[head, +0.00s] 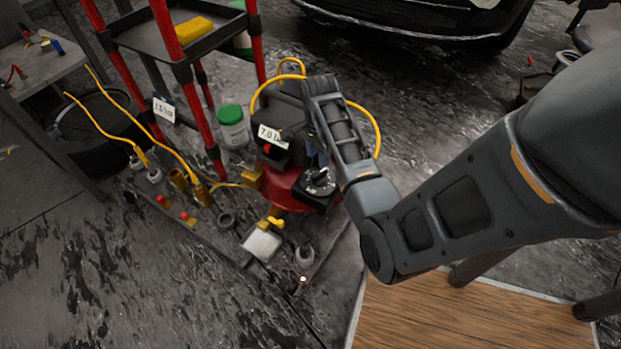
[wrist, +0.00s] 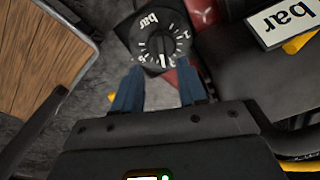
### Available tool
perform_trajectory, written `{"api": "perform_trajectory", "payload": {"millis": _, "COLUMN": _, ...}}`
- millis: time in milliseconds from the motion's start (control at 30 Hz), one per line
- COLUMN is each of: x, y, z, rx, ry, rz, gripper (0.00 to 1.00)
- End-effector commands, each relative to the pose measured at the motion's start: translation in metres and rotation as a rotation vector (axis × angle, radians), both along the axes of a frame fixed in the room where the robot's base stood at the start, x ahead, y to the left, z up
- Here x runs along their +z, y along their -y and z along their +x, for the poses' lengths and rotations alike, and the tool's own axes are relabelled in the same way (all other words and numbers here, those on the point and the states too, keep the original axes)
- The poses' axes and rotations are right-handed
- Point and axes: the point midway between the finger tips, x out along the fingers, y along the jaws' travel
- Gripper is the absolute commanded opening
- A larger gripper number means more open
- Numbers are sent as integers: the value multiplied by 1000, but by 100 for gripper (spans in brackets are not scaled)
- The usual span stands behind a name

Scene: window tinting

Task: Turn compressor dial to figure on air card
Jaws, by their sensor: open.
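The compressor dial (wrist: 158,42) is a round black knob marked "bar", with white ticks and figures around it. It also shows in the head view (head: 318,182), on the front of the red compressor (head: 284,188). A white mark on the dial points toward the bottom of the wrist view; its exact figure is too small to read. My gripper (wrist: 158,84) is open, its two blue fingers just short of the dial, one toward each side, with nothing between them. A card on the compressor (head: 271,134) seems to read 7.0 bar. Another card (head: 164,108) hangs on the red-post cart, its figure unclear.
A yellow hose (head: 376,125) loops behind the compressor. A green-lidded tub (head: 232,127) stands left of it. Brass fittings and a white-topped yellow item (head: 262,245) sit in front. A wooden surface (head: 455,318) lies at lower right.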

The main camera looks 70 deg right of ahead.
Motion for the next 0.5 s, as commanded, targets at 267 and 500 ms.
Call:
{"api": "perform_trajectory", "payload": {"millis": 267, "x": -26, "y": 0, "z": 0, "rx": -17, "ry": -6, "rz": 17, "gripper": 42}}
{"api": "perform_trajectory", "payload": {"millis": 500, "x": -62, "y": 0, "z": 1, "rx": -15, "ry": -5, "rz": 15, "gripper": 42}}
